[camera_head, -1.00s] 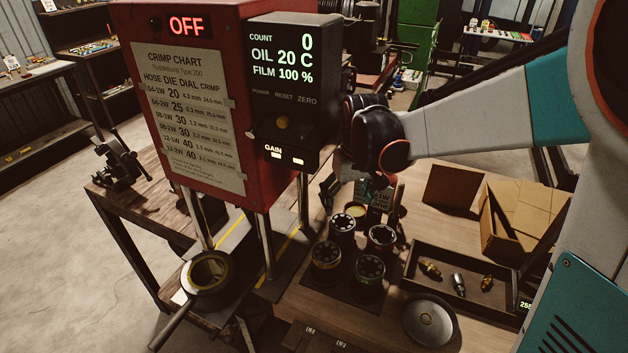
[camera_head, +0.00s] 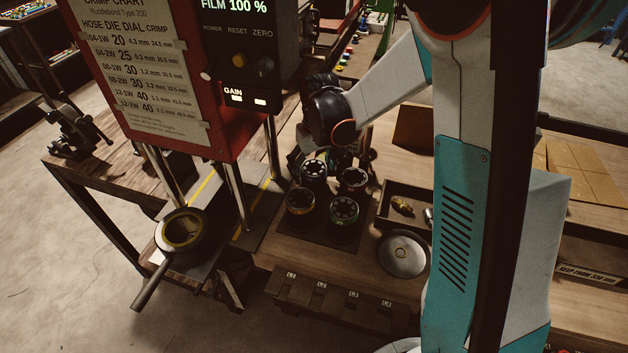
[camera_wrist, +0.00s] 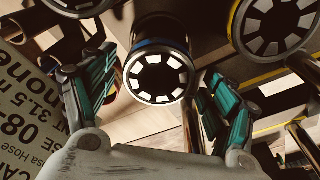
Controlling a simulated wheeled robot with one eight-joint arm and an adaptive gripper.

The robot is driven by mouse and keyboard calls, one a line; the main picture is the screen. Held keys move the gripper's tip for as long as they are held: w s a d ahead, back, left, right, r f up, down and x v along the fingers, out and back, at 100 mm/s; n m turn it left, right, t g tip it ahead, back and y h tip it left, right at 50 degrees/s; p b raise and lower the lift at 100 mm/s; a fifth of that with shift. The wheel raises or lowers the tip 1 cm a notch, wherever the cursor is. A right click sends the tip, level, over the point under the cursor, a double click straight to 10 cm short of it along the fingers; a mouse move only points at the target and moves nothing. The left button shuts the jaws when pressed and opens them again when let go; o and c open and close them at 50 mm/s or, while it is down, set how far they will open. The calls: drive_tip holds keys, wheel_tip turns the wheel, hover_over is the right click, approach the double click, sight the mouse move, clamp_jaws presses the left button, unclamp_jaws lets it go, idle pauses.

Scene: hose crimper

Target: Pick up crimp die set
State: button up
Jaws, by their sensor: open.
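Several round crimp die sets stand upright on a dark mat (camera_head: 268,226): a back-left one (camera_head: 313,171), a right one (camera_head: 354,181), a yellow-banded front-left one (camera_head: 300,206) and a green-banded front one (camera_head: 344,212). My gripper (camera_head: 312,158) is at the back-left die set, partly hidden behind it. In the wrist view, my gripper (camera_wrist: 158,68) is open, with its teal-padded fingers on either side of a blue-banded die set (camera_wrist: 160,77). Contact cannot be told. A yellow-banded die set (camera_wrist: 272,22) shows at the upper right there.
The red crimper (camera_head: 185,125) on metal posts stands left of the dies. A round-mouthed tool with a handle (camera_head: 182,231) is in front of it. A metal dish (camera_head: 404,254), a fittings tray (camera_head: 392,220) and a labelled dark block (camera_head: 330,298) lie nearby.

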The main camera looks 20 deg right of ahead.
drive_tip(key=f, duration=0.3)
drive_tip(key=f+b, duration=0.1)
drive_tip(key=shift+w+f, duration=0.25)
drive_tip(key=shift+f, duration=0.15)
drive_tip(key=shift+d, duration=0.1)
drive_tip(key=shift+c, duration=0.3)
drive_tip(key=c, duration=1.6)
drive_tip(key=shift+o, duration=0.2)
drive_tip(key=shift+r, duration=0.1)
drive_tip(key=shift+r, duration=0.1)
